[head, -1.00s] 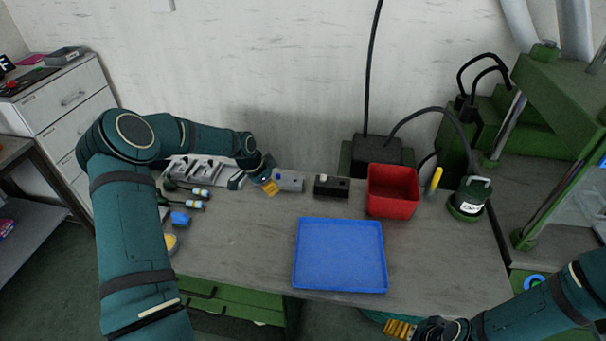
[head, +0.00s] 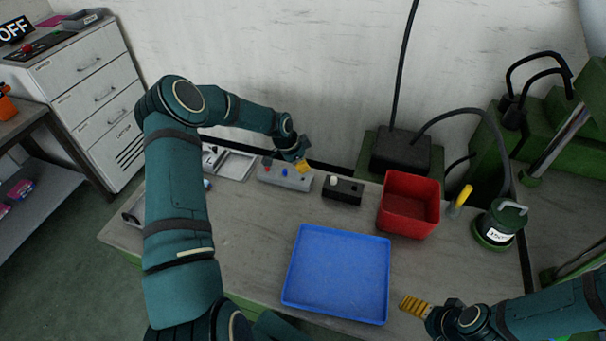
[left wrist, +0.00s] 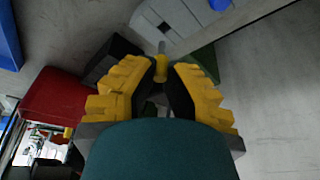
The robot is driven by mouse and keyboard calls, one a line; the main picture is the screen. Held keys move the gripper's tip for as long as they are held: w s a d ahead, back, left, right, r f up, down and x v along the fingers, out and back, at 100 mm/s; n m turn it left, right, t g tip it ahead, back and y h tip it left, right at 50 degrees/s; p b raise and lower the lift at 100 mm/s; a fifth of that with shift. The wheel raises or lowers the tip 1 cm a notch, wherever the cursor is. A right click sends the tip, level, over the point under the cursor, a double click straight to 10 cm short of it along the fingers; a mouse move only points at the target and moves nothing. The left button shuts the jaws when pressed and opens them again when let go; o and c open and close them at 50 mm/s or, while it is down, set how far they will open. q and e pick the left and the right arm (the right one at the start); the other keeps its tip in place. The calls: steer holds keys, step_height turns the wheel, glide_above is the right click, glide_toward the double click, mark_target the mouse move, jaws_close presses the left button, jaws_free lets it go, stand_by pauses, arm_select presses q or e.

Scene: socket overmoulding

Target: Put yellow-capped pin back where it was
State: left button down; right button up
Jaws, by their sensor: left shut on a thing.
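My left gripper (head: 303,166) is at the back of the bench, above the right end of a grey block (head: 272,179) with a red and a blue cap on top. In the left wrist view its yellow fingers (left wrist: 161,76) are shut on the yellow-capped pin (left wrist: 161,64). The pin's pale shaft points away from the fingers, towards the grey block (left wrist: 184,26). I cannot tell whether its tip touches the block. The pin is hidden in the head view. My right gripper (head: 416,306) is near the front edge; its opening is unclear.
A black block (head: 343,189) with a white knob stands just right of the grey block. A red bin (head: 408,205) and a green-black pot (head: 499,224) stand further right. A blue tray (head: 338,272) lies empty in front.

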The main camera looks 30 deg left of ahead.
arm_select(q)
step_height(320, 180, down, 5)
steer(key=shift+w+r, duration=0.1)
steer(key=shift+w, duration=0.05)
stand_by(0.4)
steer(key=c, duration=1.1)
jaws_free()
